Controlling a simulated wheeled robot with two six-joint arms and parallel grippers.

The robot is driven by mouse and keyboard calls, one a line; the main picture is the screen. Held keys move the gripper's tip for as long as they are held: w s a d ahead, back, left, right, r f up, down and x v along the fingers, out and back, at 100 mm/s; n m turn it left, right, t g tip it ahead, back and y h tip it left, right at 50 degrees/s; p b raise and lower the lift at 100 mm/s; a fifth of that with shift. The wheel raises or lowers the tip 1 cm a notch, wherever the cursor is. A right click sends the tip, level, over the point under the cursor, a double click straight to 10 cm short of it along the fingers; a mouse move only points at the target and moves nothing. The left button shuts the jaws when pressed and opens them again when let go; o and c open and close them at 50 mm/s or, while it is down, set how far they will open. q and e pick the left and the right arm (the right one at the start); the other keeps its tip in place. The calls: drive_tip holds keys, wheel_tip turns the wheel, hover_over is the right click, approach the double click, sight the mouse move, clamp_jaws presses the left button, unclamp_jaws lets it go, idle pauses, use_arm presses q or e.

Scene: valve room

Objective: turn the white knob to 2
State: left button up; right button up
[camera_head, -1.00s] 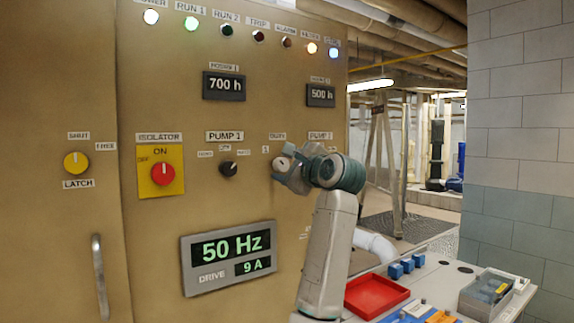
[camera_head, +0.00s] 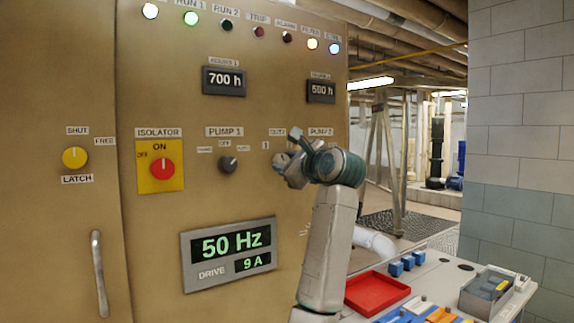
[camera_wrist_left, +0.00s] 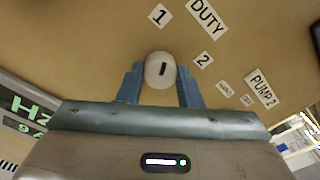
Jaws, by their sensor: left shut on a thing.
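The white knob (camera_wrist_left: 160,70) sits on the tan panel between the two blue fingers of my left gripper (camera_wrist_left: 160,88), which is shut on it. A dark bar on its face stands near upright in the left wrist view, pointing roughly toward the "1" label (camera_wrist_left: 158,15). The "2" label (camera_wrist_left: 204,59) is up and right of the knob, and the "DUTY" label (camera_wrist_left: 208,15) is farther up. In the head view my left gripper (camera_head: 287,166) is tilted at the panel and mostly hides the knob. My right gripper is not in view.
The drive display (camera_head: 228,254) is below.

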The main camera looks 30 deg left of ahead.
use_arm(q)
drive_tip(key=m, duration=0.3)
drive_tip(key=shift+m, duration=0.3)
drive_tip(key=m, duration=0.3)
drive_tip(key=shift+m, duration=0.3)
drive_tip(key=m, duration=0.3)
drive_tip(key=shift+r+g, duration=0.1)
drive_tip(key=shift+g, duration=0.3)
drive_tip(key=shift+m+p, duration=0.55)
drive_tip(key=shift+m, duration=1.45)
drive_tip(key=o, duration=1)
drive_tip(key=shift+d, duration=0.1)
